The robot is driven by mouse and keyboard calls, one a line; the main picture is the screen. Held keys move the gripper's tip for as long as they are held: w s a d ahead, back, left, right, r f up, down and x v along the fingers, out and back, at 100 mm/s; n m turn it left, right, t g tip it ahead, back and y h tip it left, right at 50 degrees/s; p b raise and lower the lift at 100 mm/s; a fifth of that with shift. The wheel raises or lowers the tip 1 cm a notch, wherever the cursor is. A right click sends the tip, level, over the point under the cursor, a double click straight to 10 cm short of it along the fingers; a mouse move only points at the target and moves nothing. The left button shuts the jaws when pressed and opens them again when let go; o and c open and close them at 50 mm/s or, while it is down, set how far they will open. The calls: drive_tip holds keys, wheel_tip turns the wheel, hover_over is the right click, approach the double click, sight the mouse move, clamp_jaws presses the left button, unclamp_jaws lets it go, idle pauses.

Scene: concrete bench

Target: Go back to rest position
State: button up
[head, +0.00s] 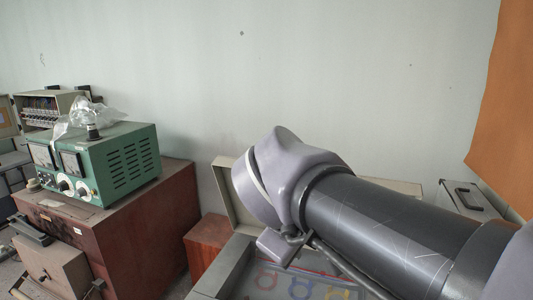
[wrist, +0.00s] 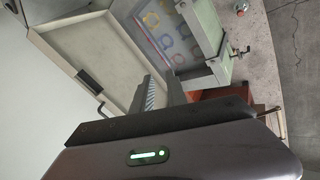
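My gripper (wrist: 160,76) shows in the wrist view with its two fingers a little apart and nothing visible between them. The striped inner pad of one finger is in sight. The fingertips point towards an open case with a beige lid (wrist: 80,50) and coloured ring outlines inside (wrist: 160,28). I cannot tell how far above the case they are. In the head view my arm reaches across the lower right, and my gripper is hidden from that view.
A green instrument box (head: 125,165) with dials stands on a reddish-brown cabinet (head: 150,225) at the left. A beige unit (head: 42,108) is behind it. A pale case with a handle (head: 465,197) is at the right.

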drive_tip(key=s+d+f+m+y+b, duration=0.1)
drive_tip(key=s+f+m+b, duration=0.3)
drive_tip(key=f+b, duration=0.5)
drive_tip(key=s+d+f+m+y+b, duration=0.1)
drive_tip(key=s+f+m+b, duration=0.4)
drive_tip(key=f, duration=1.2)
drive_tip(key=s+d+f+m+y+b, duration=0.2)
drive_tip(key=s+f+m+b, duration=0.3)
drive_tip(key=s+f+b, duration=0.4)
wheel_tip(320, 180, down, 4)
drive_tip(key=b, duration=0.4)
drive_tip(key=shift+f+g, duration=0.25)
drive_tip(key=shift+g, duration=0.15)
drive_tip(key=shift+s, duration=0.1)
